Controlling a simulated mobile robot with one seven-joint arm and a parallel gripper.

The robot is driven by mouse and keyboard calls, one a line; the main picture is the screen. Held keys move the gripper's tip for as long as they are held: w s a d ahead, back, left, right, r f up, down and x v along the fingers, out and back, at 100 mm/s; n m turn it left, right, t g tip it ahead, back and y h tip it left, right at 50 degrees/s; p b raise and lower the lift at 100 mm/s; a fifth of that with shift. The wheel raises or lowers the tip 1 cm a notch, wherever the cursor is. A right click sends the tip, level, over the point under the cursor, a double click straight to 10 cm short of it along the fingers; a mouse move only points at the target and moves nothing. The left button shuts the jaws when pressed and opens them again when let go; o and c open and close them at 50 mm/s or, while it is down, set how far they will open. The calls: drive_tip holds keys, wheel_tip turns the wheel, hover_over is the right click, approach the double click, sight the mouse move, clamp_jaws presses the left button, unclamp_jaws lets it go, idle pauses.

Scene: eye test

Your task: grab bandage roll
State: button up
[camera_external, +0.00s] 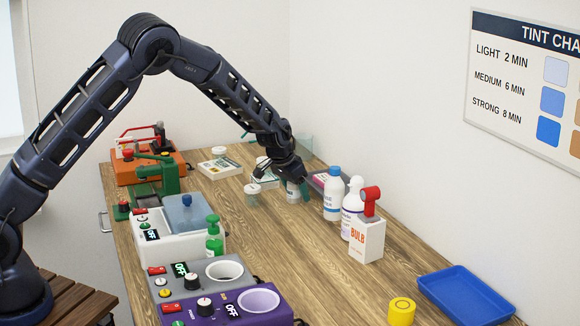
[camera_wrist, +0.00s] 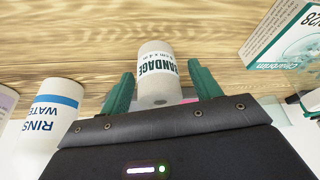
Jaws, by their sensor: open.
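The bandage roll (camera_wrist: 157,68) is a whitish cylinder with a green "BANDAGE" label, upside down in the wrist view. It is between the two green fingers of my gripper (camera_wrist: 162,72), with a visible gap on each side. The fingers are open and do not appear to close on it. In the external view my gripper (camera_external: 294,182) is low over the far part of the wooden table, and the roll (camera_external: 292,189) shows partly behind it.
A rinse water bottle (camera_wrist: 52,112) is left of my gripper in the wrist view, and a green-white box (camera_wrist: 285,45) is at upper right. In the external view a lidded jar (camera_external: 252,195) stands left of my gripper and white bottles (camera_external: 332,197) stand right. The table's front middle is clear.

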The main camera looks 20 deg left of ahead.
drive_tip(key=shift+c, duration=0.2)
drive_tip(key=c, duration=1)
